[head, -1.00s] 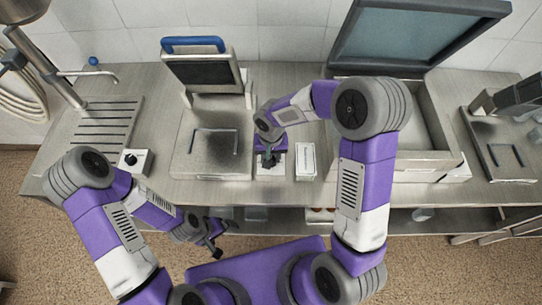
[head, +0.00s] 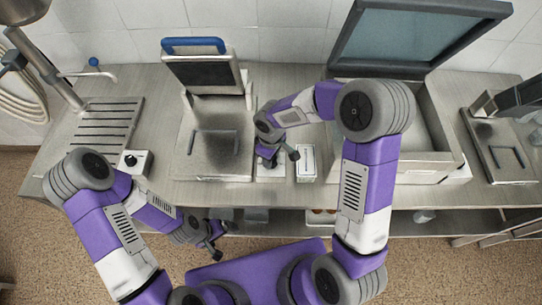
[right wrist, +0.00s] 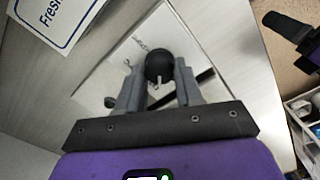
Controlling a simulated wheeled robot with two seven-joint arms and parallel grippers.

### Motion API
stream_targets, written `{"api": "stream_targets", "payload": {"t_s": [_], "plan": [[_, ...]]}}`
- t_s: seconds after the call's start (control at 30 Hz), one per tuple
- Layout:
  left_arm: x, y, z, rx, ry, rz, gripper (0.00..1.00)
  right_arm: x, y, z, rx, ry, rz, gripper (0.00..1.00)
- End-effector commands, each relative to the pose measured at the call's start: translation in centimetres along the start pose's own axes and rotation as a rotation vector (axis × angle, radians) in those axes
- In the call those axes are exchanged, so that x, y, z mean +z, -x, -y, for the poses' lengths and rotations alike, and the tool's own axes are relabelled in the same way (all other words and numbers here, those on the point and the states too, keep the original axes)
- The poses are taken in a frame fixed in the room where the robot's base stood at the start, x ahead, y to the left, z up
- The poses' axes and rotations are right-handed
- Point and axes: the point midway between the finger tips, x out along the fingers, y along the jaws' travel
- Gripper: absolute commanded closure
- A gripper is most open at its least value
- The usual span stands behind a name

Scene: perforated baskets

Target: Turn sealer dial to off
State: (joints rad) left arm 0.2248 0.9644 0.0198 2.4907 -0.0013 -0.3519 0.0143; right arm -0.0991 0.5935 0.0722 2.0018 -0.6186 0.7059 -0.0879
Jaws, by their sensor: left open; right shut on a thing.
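A black round dial (right wrist: 160,64) with a white pointer mark sits on a white control box (right wrist: 125,68) in the right wrist view. My right gripper (right wrist: 158,78) is shut on the dial, one finger on each side. In the head view my right gripper (head: 277,158) is over the white box (head: 270,174), and the dial is hidden beneath it. The pointer faces toward the gripper's palm; the box's markings are too small to read. My left gripper (head: 218,241) is open and empty in front of the counter edge, and also shows in the right wrist view (right wrist: 300,32).
A white card stand (head: 306,162) is just right of the box. A flat metal appliance with a raised blue-handled lid (head: 193,45) is to its left. A large open-lidded chamber (head: 425,110) is to the right. Another black knob (head: 131,160) is on the left.

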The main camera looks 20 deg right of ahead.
Motion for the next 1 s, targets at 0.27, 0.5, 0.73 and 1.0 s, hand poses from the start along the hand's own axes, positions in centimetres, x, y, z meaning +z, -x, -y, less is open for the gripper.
{"api": "stream_targets", "payload": {"t_s": [0.27, 0.5, 0.73, 1.0], "plan": [[0.0, 0.6, -0.2, 0.0, 0.0, 0.0, 0.01, -0.1, 0.2, 0.0, 0.001, 0.262, -0.002, 0.95], [0.1, 1.1, -0.4, 0.0, 0.0, 0.0, 0.01, -0.1, 0.2, 0.0, 0.002, 0.471, -0.003, 0.95], [0.1, 1.4, -0.5, 0.0, 0.0, 0.0, 0.01, -0.1, 0.2, 0.0, 0.003, 0.624, -0.003, 0.95], [0.1, 1.7, -0.6, 0.0, 0.0, 0.0, 0.01, -0.1, 0.2, 0.0, 0.004, 0.721, -0.004, 0.95]]}}
